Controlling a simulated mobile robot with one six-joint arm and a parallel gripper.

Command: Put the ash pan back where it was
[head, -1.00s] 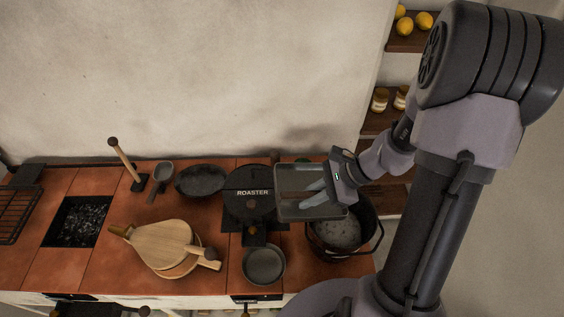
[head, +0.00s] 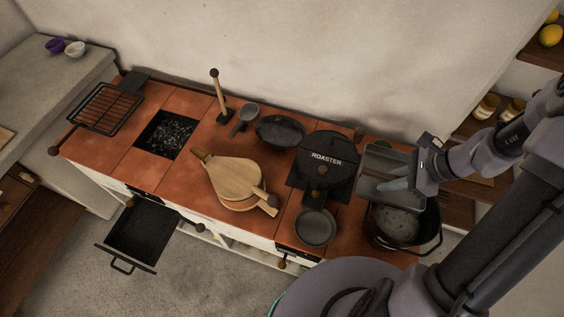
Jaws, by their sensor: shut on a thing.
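The ash pan (head: 373,160), a shallow grey rectangular metal tray, is held in the air at the right end of the tiled hearth. My gripper (head: 402,184) is shut on it at its right side. The pan looks empty, and its lower part is partly hidden by the fingers. It is above and behind a black pot (head: 434,238) with grey ash-like matter inside. At the lower left, an open dark drawer (head: 141,236) with a bar handle sticks out of the hearth front, below the ember pit (head: 168,134).
The black roaster (head: 327,160) stands just left of the pan, with a small grey pan (head: 316,227) in front. Wooden bellows (head: 237,180), a dark skillet (head: 280,131) and a grill rack (head: 105,108) lie on the hearth. Shelves with jars (head: 487,107) stand at the right.

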